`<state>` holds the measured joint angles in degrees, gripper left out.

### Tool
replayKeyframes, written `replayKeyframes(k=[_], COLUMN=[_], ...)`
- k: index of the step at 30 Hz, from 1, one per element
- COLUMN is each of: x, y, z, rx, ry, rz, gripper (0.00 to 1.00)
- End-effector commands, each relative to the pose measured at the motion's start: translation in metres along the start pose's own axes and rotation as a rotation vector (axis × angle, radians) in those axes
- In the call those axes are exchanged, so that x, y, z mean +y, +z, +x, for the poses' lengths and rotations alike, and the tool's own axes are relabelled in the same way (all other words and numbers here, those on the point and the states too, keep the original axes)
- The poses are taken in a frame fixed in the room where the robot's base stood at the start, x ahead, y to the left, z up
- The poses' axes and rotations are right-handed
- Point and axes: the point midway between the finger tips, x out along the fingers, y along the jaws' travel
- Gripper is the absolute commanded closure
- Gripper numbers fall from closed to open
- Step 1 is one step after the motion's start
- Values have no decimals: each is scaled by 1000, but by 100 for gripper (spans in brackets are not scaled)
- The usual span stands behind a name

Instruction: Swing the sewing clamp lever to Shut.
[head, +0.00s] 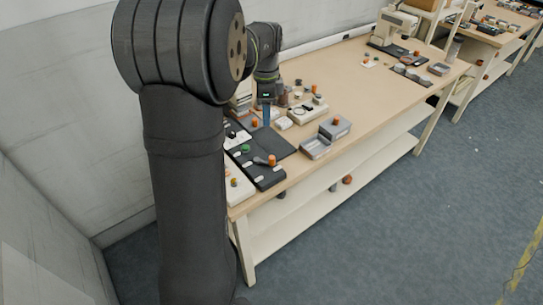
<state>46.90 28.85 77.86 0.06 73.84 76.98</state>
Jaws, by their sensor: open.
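My gripper (267,114) points down over the near end of the workbench, above a dark mat, apart from the levers. Its fingers look like a narrow blue strip at this size. A black panel (262,178) at the near corner carries a short lever with an orange knob (272,160) and pale label plates. I cannot tell which lever is the sewing clamp's, as labels are too small to read. My own arm hides the bench's left end.
The wooden workbench (352,78) has a clear middle. Small devices with knobs, including a white one (307,109), stand around my gripper. A sewing machine (393,27) stands at the far end. A white wall runs behind the bench. A grey floor (420,220) lies in front.

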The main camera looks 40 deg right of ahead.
Motion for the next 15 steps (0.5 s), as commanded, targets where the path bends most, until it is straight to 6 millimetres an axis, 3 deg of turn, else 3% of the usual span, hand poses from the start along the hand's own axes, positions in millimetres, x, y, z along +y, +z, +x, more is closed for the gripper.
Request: replayKeyframes(k=[15], x=[7], y=[-10], z=[-1], rx=[9], ry=[-3], rz=[-1053], gripper=[58])
